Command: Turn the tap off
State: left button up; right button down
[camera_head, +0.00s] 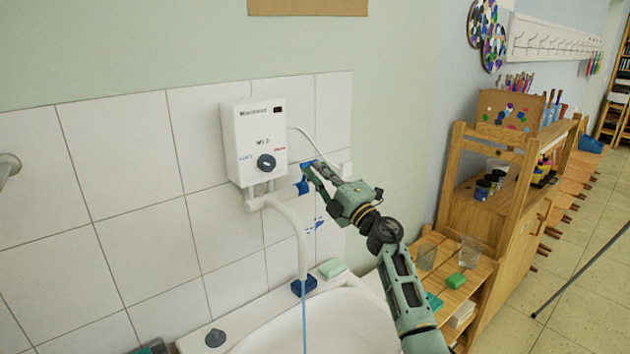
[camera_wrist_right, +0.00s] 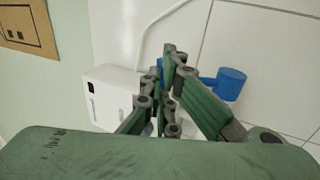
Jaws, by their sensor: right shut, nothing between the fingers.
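The tap is a white pipe fitting (camera_head: 256,202) under a white wall water heater (camera_head: 254,140), with a curved white spout (camera_head: 300,235). A thin blue-tinted stream of water (camera_head: 304,318) runs from the spout down into the white basin (camera_head: 335,330). The blue tap handle (camera_head: 303,186) is at the right end of the fitting; it also shows in the right wrist view (camera_wrist_right: 231,83). My right gripper (camera_head: 308,171) is shut and empty, its fingertips right at the handle. I cannot tell whether they touch it. My left gripper is not in view.
A wooden shelf unit (camera_head: 455,180) with glasses and jars stands to the right. The tiled wall is close behind the gripper.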

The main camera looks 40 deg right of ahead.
jog(key=shift+w+a+r, duration=0.1)
jog(key=shift+w+r, duration=0.35)
jog(key=shift+w, duration=0.2)
jog(key=shift+w+r, duration=0.45)
jog(key=shift+w, duration=0.35)
jog(key=shift+w+a+r, duration=0.1)
jog(key=shift+w, duration=0.05)
jog(key=shift+w+a+r, duration=0.15)
jog(key=shift+w, duration=0.05)
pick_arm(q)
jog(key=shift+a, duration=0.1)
